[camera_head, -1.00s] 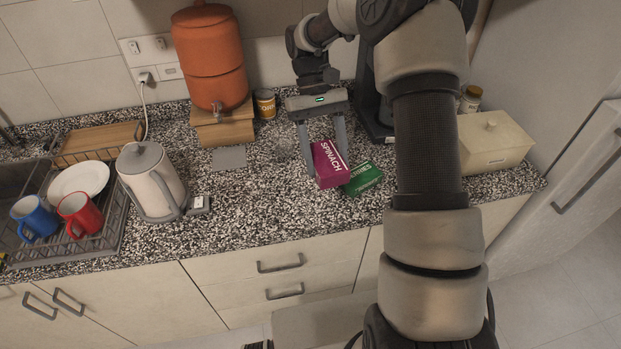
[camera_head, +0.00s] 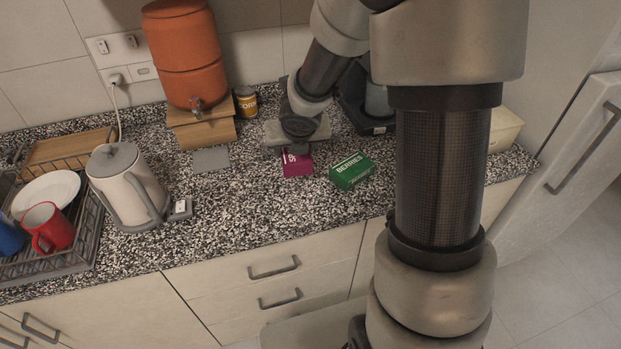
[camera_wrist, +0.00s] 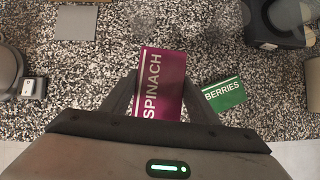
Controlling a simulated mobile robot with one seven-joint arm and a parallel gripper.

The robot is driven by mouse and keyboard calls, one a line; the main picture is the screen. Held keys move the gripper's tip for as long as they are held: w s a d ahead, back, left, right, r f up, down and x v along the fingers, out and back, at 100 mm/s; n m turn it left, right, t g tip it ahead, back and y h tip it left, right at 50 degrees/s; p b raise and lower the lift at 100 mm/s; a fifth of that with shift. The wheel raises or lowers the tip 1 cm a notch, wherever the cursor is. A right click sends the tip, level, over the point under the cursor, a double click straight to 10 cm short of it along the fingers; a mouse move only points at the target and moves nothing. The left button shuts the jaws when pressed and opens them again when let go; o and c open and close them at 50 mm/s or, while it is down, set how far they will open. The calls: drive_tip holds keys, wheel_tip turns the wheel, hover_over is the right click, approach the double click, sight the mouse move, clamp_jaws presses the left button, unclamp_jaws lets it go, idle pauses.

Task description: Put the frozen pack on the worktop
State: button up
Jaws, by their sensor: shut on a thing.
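The purple spinach pack (camera_head: 297,164) shows at the centre of the head view, its upper part hidden under my gripper and wrist. In the wrist view the spinach pack (camera_wrist: 160,80) lies between the two fingers of my gripper (camera_wrist: 157,95), which is shut on it. The pack is over the speckled worktop (camera_head: 255,215); I cannot tell whether it touches the surface. The green berries pack (camera_head: 351,171) lies on the worktop just right of it, with a gap. The berries pack also shows in the wrist view (camera_wrist: 224,93).
A kettle (camera_head: 127,187) and dish rack (camera_head: 85,245) stand left. An orange dispenser (camera_head: 185,60) on a wooden stand and a corn can (camera_head: 245,101) are behind. A black appliance (camera_head: 360,112) is behind right. The worktop in front of the packs is clear.

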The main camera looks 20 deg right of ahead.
drive_tip(key=shift+s+a+f+n, duration=0.1)
drive_tip(key=shift+a+n, duration=0.2)
drive_tip(key=shift+n, duration=0.2)
drive_tip(key=shift+a+f+y+b, duration=0.1)
drive_tip(key=shift+f+y+b, duration=0.25)
drive_tip(key=shift+b, duration=0.1)
wheel_tip(320, 180, down, 9)
drive_tip(key=b, duration=0.8)
drive_tip(key=shift+f+b, duration=0.2)
drive_tip(key=shift+b, duration=0.15)
drive_tip(key=shift+r, duration=0.15)
drive_tip(key=o, duration=1.3)
